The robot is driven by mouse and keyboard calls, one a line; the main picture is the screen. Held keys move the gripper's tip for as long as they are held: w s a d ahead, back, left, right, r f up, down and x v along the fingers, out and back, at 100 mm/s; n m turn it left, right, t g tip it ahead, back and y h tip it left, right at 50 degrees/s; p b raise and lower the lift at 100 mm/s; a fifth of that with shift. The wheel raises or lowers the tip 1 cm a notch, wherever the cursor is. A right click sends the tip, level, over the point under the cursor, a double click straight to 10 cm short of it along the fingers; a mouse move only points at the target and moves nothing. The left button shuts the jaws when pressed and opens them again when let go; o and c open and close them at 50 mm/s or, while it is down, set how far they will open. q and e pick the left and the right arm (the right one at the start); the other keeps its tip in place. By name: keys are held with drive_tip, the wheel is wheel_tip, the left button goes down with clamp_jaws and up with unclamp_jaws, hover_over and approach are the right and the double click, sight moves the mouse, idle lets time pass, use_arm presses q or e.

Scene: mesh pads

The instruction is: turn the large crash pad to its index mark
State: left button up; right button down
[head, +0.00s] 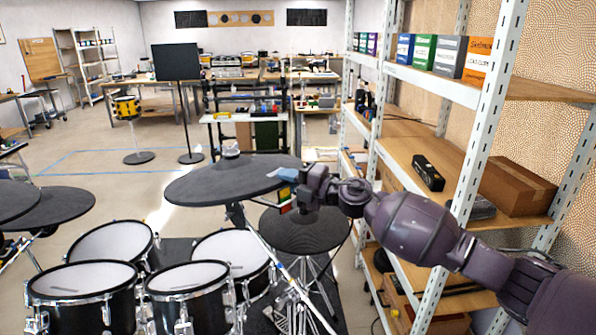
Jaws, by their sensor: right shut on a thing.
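The large crash pad (215,185) is a dark grey round mesh pad on a stand, in the middle of the head view. My right gripper (287,190) reaches in from the right and is shut on the pad's right rim. A light blue patch (282,173) shows at the rim beside the gripper; I cannot tell whether it is a mark or part of the gripper. The gripper hides part of the right rim. My left gripper is not in view.
Several white-headed drums (180,277) stand below and in front of the pad. A round dark seat or pad (304,232) is under the gripper. Other dark pads (50,208) are at left. A metal shelf (455,165) stands close to my right arm. Floor behind is open.

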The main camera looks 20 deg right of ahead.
idle(0.4)
drive_tip(key=c, duration=1.1)
unclamp_jaws()
drive_tip(key=shift+s, duration=0.1)
drive_tip(key=b+v, duration=0.1)
drive_tip(key=v, duration=0.9)
drive_tip(key=shift+s+d, duration=0.2)
drive_tip(key=shift+s, duration=0.1)
